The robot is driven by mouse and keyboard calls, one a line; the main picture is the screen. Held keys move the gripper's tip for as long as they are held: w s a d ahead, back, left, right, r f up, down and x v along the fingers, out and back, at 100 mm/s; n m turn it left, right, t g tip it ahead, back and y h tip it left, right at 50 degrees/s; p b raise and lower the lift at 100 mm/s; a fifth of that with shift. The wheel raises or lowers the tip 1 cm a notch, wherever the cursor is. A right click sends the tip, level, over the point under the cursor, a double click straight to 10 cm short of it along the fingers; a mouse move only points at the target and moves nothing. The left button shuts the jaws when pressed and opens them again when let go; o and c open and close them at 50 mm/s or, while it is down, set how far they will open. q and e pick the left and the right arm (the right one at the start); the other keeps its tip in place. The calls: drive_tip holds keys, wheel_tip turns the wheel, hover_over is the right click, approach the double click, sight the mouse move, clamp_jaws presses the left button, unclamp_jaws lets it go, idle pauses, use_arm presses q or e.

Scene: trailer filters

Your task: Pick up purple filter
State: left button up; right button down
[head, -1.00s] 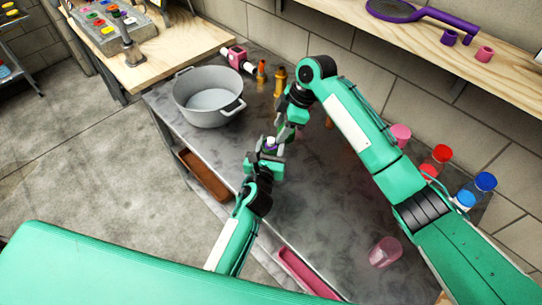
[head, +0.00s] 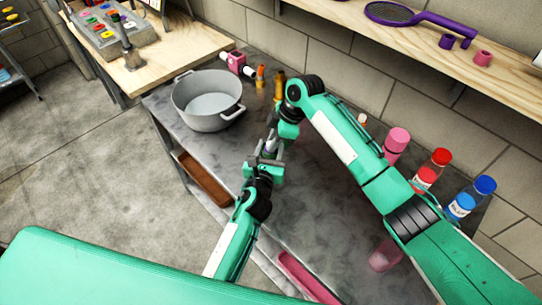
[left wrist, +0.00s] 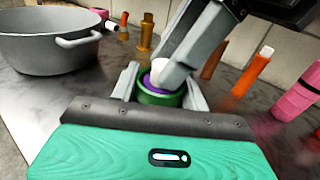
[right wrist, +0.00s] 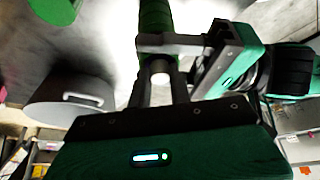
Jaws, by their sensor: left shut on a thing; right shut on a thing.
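My left gripper (left wrist: 160,88) is shut on a green round cup-like piece (left wrist: 160,98) above the counter. A purple part (left wrist: 149,80), likely the purple filter, shows inside its rim, with a white piece (left wrist: 159,70) rising from it. My right gripper (right wrist: 158,75) is shut on that white piece (right wrist: 158,67), directly over the green piece (right wrist: 156,25). In the head view the left gripper (head: 266,163) and right gripper (head: 271,143) meet above the counter. Most of the purple part is hidden by the green rim and the right fingers.
A grey pot (head: 208,98) stands at the counter's left. Red-capped (head: 427,172) and blue-capped bottles (head: 468,198) stand right.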

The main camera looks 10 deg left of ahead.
wheel_tip(320, 180, up, 18)
idle(0.5)
use_arm(q)
drive_tip(key=o, duration=1.1)
drive_tip(key=shift+s, duration=0.1)
drive_tip(key=s, duration=1.1)
drive_tip(key=shift+s+r, duration=0.3)
drive_tip(key=shift+s, duration=0.1)
